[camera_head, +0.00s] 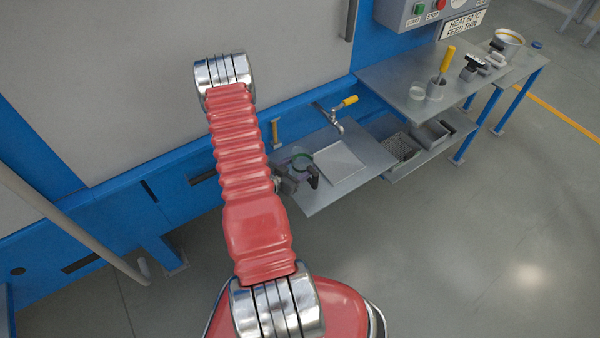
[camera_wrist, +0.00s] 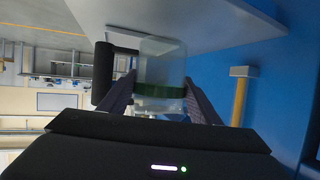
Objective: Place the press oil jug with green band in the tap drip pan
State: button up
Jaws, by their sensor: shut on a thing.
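The jug (camera_head: 303,159), clear with a green band, is held by my gripper (camera_head: 298,178) in the head view, just left of the drip pan. In the wrist view the jug (camera_wrist: 162,65) stands between the two fingers of my gripper (camera_wrist: 160,98), which are shut on it. The tap drip pan (camera_head: 341,164) is a pale, shallow square tray on the grey shelf under the tap (camera_head: 336,122). Part of the jug is hidden by my gripper, and I cannot tell whether it touches the shelf.
The tap has a yellow handle and overhangs the pan's back edge. A grey bench (camera_head: 400,90) at the right holds a cup with a yellow-handled tool (camera_head: 440,75). A lower shelf there carries a wire basket (camera_head: 402,147). The blue machine frame (camera_head: 200,190) runs behind my arm.

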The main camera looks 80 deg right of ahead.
aim_at(296, 175)
jog(key=shift+f, duration=1.8)
jog(key=shift+f, duration=0.15)
jog(key=o, duration=1.1)
jog(key=v, duration=1.3)
jog(key=shift+w+a, duration=0.2)
jog(key=shift+a, duration=0.2)
